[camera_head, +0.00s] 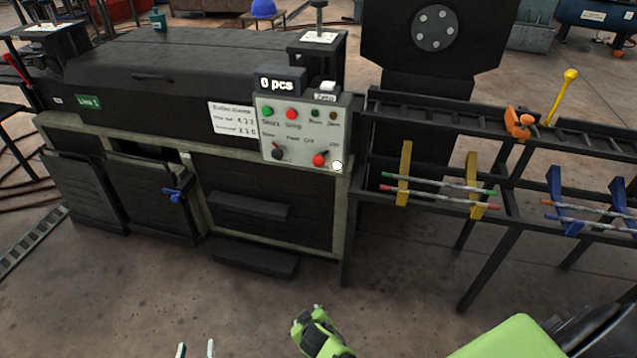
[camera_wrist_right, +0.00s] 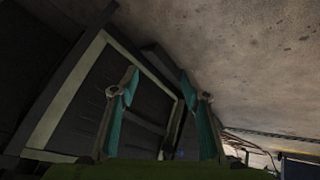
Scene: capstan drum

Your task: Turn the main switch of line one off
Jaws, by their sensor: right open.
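The machine with the green "Line 1" sign (camera_head: 88,102) carries a grey control panel (camera_head: 298,141). A red rotary knob (camera_head: 319,160) sits at the panel's lower right, under small labels; its exact setting is too small to read. A black selector knob (camera_head: 278,153) is to its left. My left gripper (camera_head: 196,350) shows only its two fingertips at the bottom edge, apart and empty, well below the panel. My right gripper (camera_wrist_right: 158,88) shows in the right wrist view with its two teal fingers spread and nothing between them; the dark machine front and floor lie beyond.
Green and red buttons (camera_head: 279,113) sit above the knobs, under a "0 pcs" display (camera_head: 277,84). A round white thing (camera_head: 337,165) is beside the red knob. A black rack (camera_head: 440,195) with colored rods stands right of the machine. The floor (camera_head: 400,285) in front is clear.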

